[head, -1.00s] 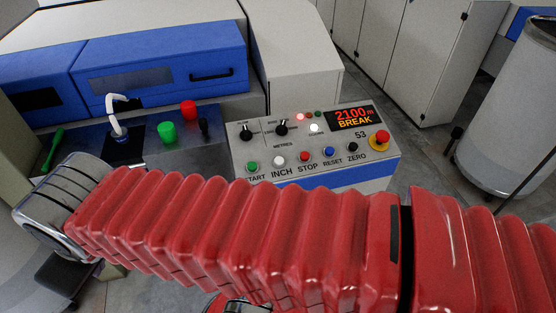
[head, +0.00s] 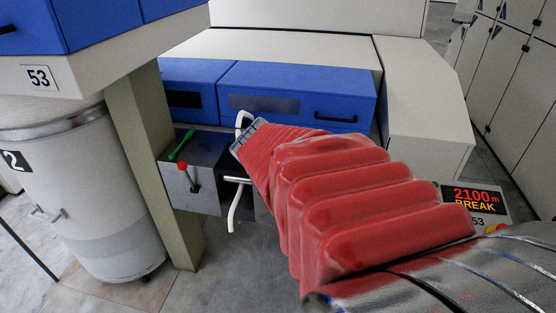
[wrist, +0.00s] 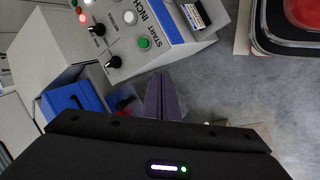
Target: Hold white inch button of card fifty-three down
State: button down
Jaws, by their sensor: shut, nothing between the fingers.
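Card fifty-three's control panel (wrist: 185,50) fills the upper left of the wrist view, turned on its side. Its white inch button (wrist: 130,17) lies beyond the green start button (wrist: 144,43), beside the INCH label. My gripper (wrist: 161,76) is shut and empty, with its narrow fingers pointing up the picture. The tips appear below the green button and apart from the white one; their height above the panel is hard to judge. In the head view my red-sleeved arm hides the buttons and gripper.
Two black knobs (wrist: 113,62) sit beside the buttons. A blue-fronted machine (head: 300,92) stands behind my arm. Grey floor shows right of the panel in the wrist view.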

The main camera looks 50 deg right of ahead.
jog(key=s+d+f+g+h, duration=0.1)
jog(key=s+d+g, duration=0.4)
jog(key=s+d, duration=0.8)
jog(key=d+f, duration=0.1)
jog(key=d, duration=0.2)
jog(key=shift+s, duration=0.3)
jog(key=shift+f, duration=0.2)
jog(key=shift+w+d+f, duration=0.2)
jog(key=shift+d+f, duration=0.1)
jog(key=shift+f, duration=1.05)
jog(key=shift+w+d+f, duration=0.2)
jog(key=shift+d+f, duration=0.1)
jog(key=shift+f, duration=1.1)
jog(key=shift+w+d+f, duration=0.2)
jog(key=shift+d+f, duration=0.1)
jog(key=shift+f, duration=1.05)
jog(key=shift+f, duration=0.1)
jog(key=shift+f, duration=0.25)
jog(key=shift+w+d+f, duration=0.1)
jog(key=shift+d+f, duration=0.05)
jog(key=shift+f, duration=0.35)
dwell(1.0)
